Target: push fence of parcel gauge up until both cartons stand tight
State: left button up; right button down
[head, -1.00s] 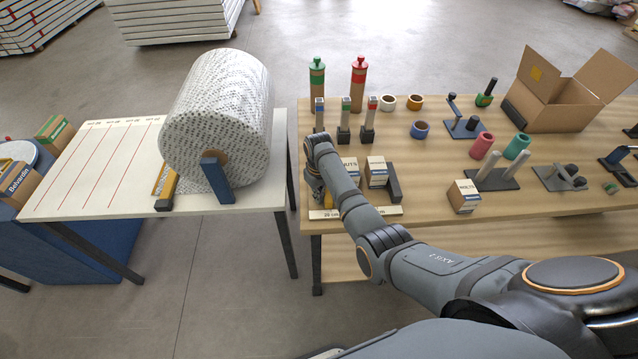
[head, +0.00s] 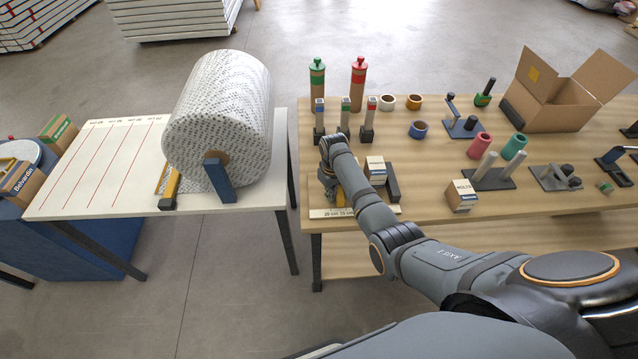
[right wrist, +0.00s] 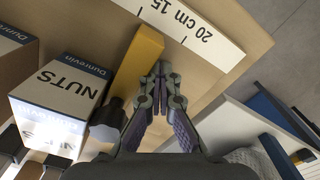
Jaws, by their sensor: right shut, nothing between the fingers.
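The parcel gauge has a pale scale strip (head: 330,213) along its front, marked in cm; the strip also shows in the right wrist view (right wrist: 196,30). Its yellow fence (right wrist: 140,68) stands left of the cartons in the head view. The NUTS carton (right wrist: 62,95) stands beside the fence, mostly hidden by my arm in the head view. The second carton (head: 375,168) stands by the dark end stop (head: 392,183). My right gripper (right wrist: 165,72) is shut and empty, close against the fence's outer side; contact is unclear. My left gripper is not in view.
A BOLTS carton (head: 463,195) and several posts and rolls stand to the right on the wooden bench (head: 425,165). An open cardboard box (head: 560,95) is at the back right. A big wrap roll (head: 215,110) lies on the white table at left.

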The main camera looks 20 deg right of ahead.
jog(key=shift+s+d+p, duration=0.3)
jog(key=shift+d+p, duration=0.1)
jog(key=shift+d, duration=0.55)
jog(key=shift+s+d+p, duration=0.25)
jog(key=shift+d+p, duration=0.15)
jog(key=shift+d, duration=0.55)
jog(key=shift+a, duration=0.2)
jog(key=shift+w+a, duration=0.15)
jog(key=shift+a, duration=0.25)
jog(key=shift+r, duration=0.2)
notch_tip(320, 180, up, 4)
jog(key=p, duration=0.5)
jog(key=shift+a+r, duration=0.1)
jog(key=shift+r, duration=0.15)
jog(key=shift+r+p, duration=0.5)
jog(key=shift+r, duration=0.55)
